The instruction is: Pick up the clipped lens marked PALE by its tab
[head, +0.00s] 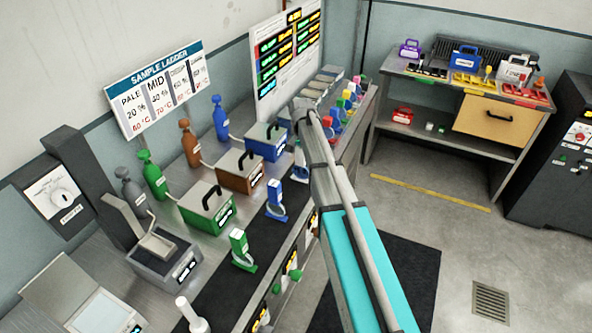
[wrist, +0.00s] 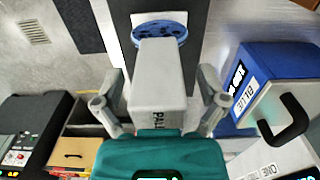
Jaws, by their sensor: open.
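In the wrist view a grey block marked PALE (wrist: 160,80) stands upright in the middle. A blue disc (wrist: 160,27) with dark marks shows at its far end, over a white square on a dark strip. My gripper (wrist: 160,106) is open, with one finger on each side of the block. Gaps show between the fingers and its sides, and I see no grip on it. In the head view my arm reaches over the bench; its fingers cannot be made out there. A small white piece with blue (head: 300,163) stands just left of the arm.
A blue box (wrist: 262,85) with a black handle stands close on the right in the wrist view. In the head view a brown box (head: 238,172), a green box (head: 206,207), a blue stand (head: 276,205) and a green stand (head: 241,250) line the bench.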

